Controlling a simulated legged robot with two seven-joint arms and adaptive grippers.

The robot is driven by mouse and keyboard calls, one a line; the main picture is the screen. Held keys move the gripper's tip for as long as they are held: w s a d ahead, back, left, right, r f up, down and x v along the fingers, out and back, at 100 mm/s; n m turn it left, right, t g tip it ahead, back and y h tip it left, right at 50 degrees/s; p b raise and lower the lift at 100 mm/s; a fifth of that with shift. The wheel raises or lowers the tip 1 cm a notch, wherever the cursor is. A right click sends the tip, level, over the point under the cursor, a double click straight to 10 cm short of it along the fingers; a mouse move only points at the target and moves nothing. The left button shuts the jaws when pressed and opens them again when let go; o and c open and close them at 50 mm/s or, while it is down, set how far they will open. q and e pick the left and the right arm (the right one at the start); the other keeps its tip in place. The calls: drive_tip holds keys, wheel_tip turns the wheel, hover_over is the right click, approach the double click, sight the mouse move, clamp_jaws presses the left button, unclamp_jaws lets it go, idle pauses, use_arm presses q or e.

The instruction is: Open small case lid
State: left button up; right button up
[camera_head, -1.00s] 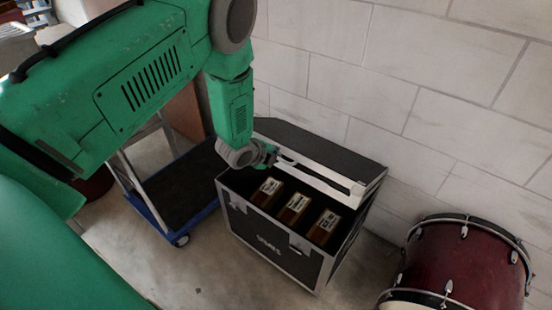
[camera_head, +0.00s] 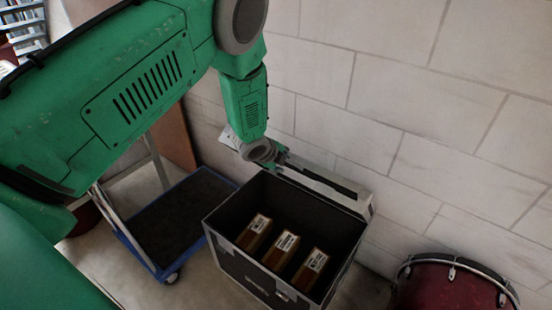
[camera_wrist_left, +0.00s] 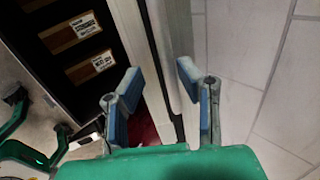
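The small black case (camera_head: 238,267) with pale metal edges stands on the floor by the wall in the head view. Its lid (camera_head: 335,189) is raised at the back, steeply tilted, and the inside is exposed. Several brown boxes with white labels (camera_head: 286,243) lie inside. My left gripper (camera_head: 283,161) is at the lid's upper edge. In the left wrist view, the blue-padded fingers of my left gripper (camera_wrist_left: 160,74) are spread apart, with the lid's edge (camera_wrist_left: 177,35) running between and beyond them. Firm contact cannot be told.
A blue-edged cart (camera_head: 170,225) stands left of the case. A dark red drum (camera_head: 450,287) stands at the lower right. The pale block wall (camera_head: 420,100) is close behind the lid. Some bare floor lies between the cart and the case.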

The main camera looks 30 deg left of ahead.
use_arm(q)
drive_tip(key=v, duration=1.2)
drive_tip(key=shift+a, duration=0.3)
clamp_jaws()
drive_tip(key=s+d+f+m+t+b, duration=0.4)
drive_tip(key=d+f+m+b, duration=0.5)
drive_tip(key=b, duration=0.4)
drive_tip(key=s+d+f+m+t+b, duration=0.45)
drive_tip(key=d+f+m+b, duration=0.25)
drive_tip(key=d+m+b, duration=0.5)
drive_tip(key=w+n+b, duration=0.3)
drive_tip(key=w, duration=0.9)
drive_tip(key=shift+w+r+h+b, duration=0.25)
drive_tip(key=shift+r+h+b, duration=0.05)
drive_tip(key=shift+r+b, duration=0.05)
use_arm(e)
wheel_tip(320, 180, down, 29)
drive_tip(key=shift+w+a+r, duration=0.2)
